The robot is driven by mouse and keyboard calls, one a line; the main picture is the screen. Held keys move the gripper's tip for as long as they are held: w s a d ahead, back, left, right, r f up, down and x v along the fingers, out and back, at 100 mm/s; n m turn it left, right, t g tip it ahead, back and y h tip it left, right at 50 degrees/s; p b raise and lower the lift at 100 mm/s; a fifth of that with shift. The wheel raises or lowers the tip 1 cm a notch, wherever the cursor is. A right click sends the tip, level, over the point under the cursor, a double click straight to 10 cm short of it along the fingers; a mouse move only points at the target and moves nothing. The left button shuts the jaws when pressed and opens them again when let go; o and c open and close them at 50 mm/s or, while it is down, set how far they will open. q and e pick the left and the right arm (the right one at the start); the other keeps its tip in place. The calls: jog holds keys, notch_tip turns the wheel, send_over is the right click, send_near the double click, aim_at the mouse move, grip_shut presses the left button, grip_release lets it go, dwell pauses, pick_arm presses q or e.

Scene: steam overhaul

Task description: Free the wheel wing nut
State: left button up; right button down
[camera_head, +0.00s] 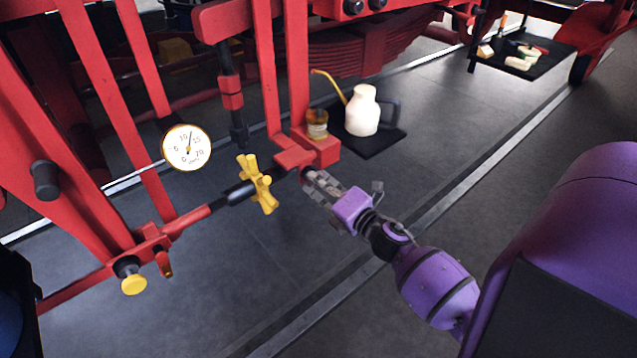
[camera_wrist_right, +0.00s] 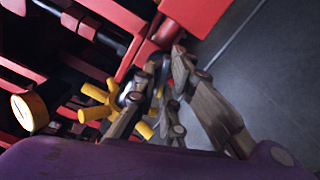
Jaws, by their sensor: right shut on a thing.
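My right gripper (camera_head: 312,178) reaches in from the right and is shut at the front of a red bracket (camera_head: 318,150). It also shows in the wrist view (camera_wrist_right: 165,72), its fingers closed around a small dark part at the bracket. This part appears to be the wing nut, but the fingers hide most of it, so its shape and turn cannot be told. A yellow hand wheel (camera_head: 258,184) with several stubby arms sits on a shaft just left of the gripper. It also shows beside the fingers in the wrist view (camera_wrist_right: 108,106). My left gripper is not in view.
A round gauge (camera_head: 187,148) and a yellow knob (camera_head: 133,283) are at the left among red frame bars. Behind the gripper, a white oil can (camera_head: 362,112) and a small jar (camera_head: 317,124) stand close by. The floor (camera_head: 290,262) in front is clear.

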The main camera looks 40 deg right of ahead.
jog(key=shift+s+f, duration=0.1)
jog(key=shift+f, duration=0.35)
jog(key=c, duration=2)
grip_release()
jog(key=shift+o, duration=0.4)
jog(key=shift+r, duration=0.2)
jog(key=s+d, duration=0.1)
jog(key=s, duration=1)
jog(key=shift+s, duration=0.35)
